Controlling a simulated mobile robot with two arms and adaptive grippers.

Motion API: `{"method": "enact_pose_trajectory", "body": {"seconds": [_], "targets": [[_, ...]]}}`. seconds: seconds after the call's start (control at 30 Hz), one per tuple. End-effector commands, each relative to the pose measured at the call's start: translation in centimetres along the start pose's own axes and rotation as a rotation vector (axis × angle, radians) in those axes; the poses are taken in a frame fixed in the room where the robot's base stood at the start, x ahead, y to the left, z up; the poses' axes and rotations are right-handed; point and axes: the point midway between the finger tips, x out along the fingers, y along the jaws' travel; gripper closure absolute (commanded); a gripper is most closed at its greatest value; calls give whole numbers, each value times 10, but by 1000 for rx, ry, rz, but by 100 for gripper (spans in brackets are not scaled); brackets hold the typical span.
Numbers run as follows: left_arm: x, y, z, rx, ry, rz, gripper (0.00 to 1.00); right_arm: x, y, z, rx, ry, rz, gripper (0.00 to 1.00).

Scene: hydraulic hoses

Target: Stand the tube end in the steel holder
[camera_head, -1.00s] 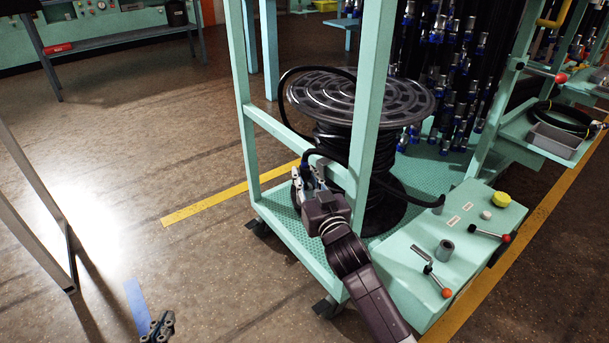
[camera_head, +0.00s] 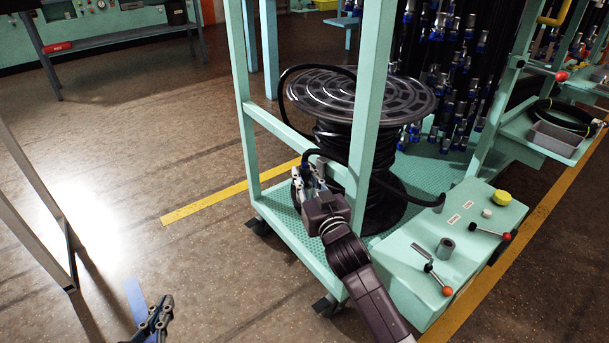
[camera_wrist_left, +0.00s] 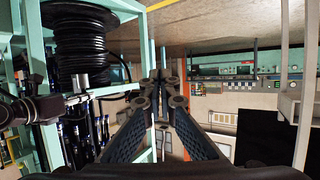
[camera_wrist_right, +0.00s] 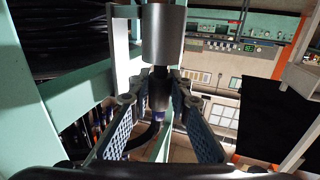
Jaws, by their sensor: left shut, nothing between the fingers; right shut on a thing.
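The black tube comes off the cable reel (camera_head: 360,95) and loops over to my right gripper (camera_head: 310,176) at the teal cart's near corner. In the right wrist view, which is upside down, my right gripper (camera_wrist_right: 160,98) is shut on the black tube end (camera_wrist_right: 158,90). The steel holder (camera_wrist_right: 163,35), a grey cylinder, is lined up with that end and meets its narrow tip. How deep the tip sits is hidden. My left gripper (camera_head: 157,318) is shut and empty over the floor at bottom left; it also shows in the left wrist view (camera_wrist_left: 163,78).
Teal cart posts (camera_head: 366,110) and a rail stand close around my right gripper. A teal box (camera_head: 440,255) with levers and a yellow cap (camera_head: 502,198) is at right. Several hoses hang behind the reel. The floor at left is open, beside a grey frame (camera_head: 40,220).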

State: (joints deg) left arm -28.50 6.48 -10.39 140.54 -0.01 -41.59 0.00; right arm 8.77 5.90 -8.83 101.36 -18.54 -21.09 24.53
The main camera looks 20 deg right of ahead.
Motion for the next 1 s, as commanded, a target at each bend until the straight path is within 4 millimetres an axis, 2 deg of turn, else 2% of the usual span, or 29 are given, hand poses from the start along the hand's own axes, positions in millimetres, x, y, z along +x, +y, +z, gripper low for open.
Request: {"method": "enact_pose_trajectory", "body": {"seconds": [1.0], "targets": [[2, 3, -23, -1, 107, 7, 100, 0, 0, 7, 0, 0, 0, 100]]}}
